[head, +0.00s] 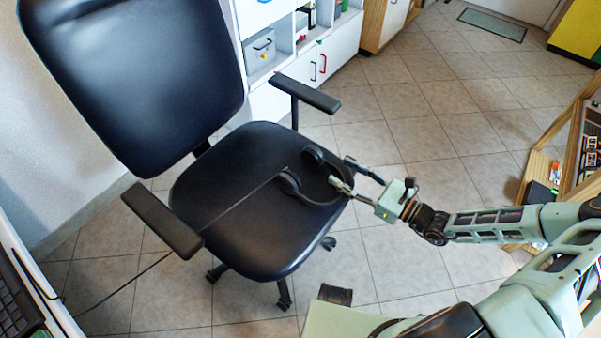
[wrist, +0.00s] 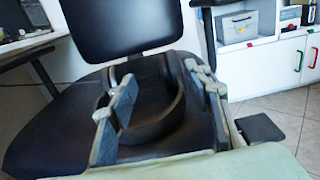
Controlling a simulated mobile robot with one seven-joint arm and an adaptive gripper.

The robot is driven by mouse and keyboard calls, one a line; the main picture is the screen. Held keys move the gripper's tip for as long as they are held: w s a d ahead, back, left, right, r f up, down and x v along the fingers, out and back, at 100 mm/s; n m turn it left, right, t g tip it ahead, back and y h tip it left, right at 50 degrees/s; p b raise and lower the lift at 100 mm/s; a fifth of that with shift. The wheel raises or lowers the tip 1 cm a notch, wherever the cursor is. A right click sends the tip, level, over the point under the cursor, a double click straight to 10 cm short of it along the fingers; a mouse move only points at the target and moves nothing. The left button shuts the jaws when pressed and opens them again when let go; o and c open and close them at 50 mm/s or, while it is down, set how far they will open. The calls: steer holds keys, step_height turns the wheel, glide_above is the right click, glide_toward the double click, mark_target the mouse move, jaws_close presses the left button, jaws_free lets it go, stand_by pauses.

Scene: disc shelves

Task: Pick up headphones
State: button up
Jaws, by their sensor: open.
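The black headphones (head: 291,183) lie on the seat of the dark office chair (head: 228,215), near its right side, with a thin cable running left across the seat and down to the floor. My gripper (head: 344,172) is open at the right edge of the seat, its fingers pointing left on either side of the headband. In the wrist view the headphones' curved band (wrist: 165,127) shows between the two open fingers (wrist: 160,90). I cannot tell whether either finger touches the band.
The chair has a left armrest (head: 160,218) and a far armrest (head: 305,94) flanking the seat. White cabinets (head: 338,50) stand behind the chair. A wooden shelf (head: 560,150) is at the right. Tiled floor lies open between.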

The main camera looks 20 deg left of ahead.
mark_target(317, 152)
steer(key=shift+w+a, duration=0.4)
steer(key=shift+a, duration=0.05)
steer(key=b+x, duration=0.1)
steer(key=x, duration=0.3)
steer(key=shift+w+a+f, duration=0.1)
steer(key=shift+w+a, duration=0.1)
steer(key=shift+a, duration=0.05)
steer(key=x, duration=0.2)
steer(key=b+x, duration=0.1)
steer(key=x, duration=0.2)
steer(key=shift+w+b, duration=0.3)
steer(key=shift+w, duration=0.05)
steer(key=shift+r, duration=0.2)
jaws_close()
